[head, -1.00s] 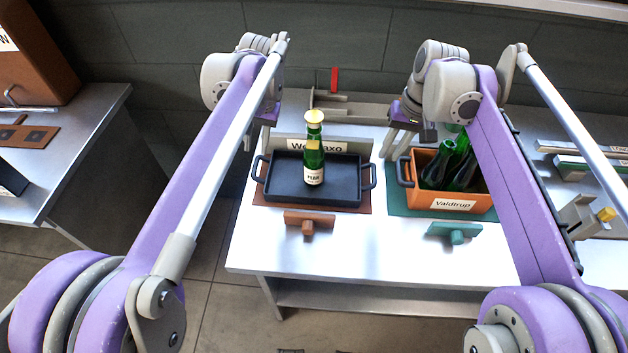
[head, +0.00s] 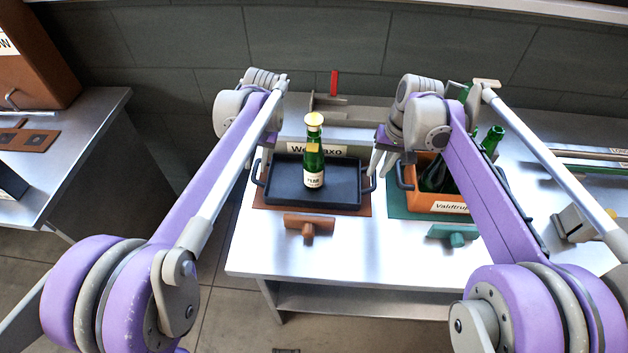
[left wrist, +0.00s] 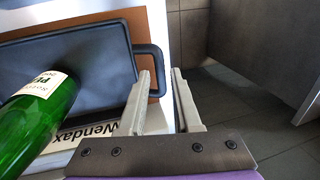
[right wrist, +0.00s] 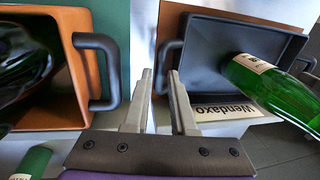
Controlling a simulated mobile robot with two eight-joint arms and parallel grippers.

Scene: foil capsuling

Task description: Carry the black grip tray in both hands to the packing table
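The black grip tray (head: 340,194) lies on a brown mat on the middle table, with a loop handle at each end. A green bottle (head: 313,160) with a gold top stands upright on it. My left gripper (left wrist: 160,72) is open, its fingertips on either side of the tray's left handle (left wrist: 158,62) in the left wrist view. My right gripper (right wrist: 160,72) is open, its fingertips astride the tray's right handle (right wrist: 160,50) in the right wrist view. I cannot tell how deep the handles sit between the fingers. The packing table is not identifiable.
An orange Valdtrup crate (head: 437,205) with green bottles stands close right of the tray; its black handle (right wrist: 110,72) is near my right gripper. A Wendaxo sign (head: 325,148) stands behind the tray. A brown T-shaped piece (head: 308,224) lies in front. Another table (head: 75,150) is left, across a gap.

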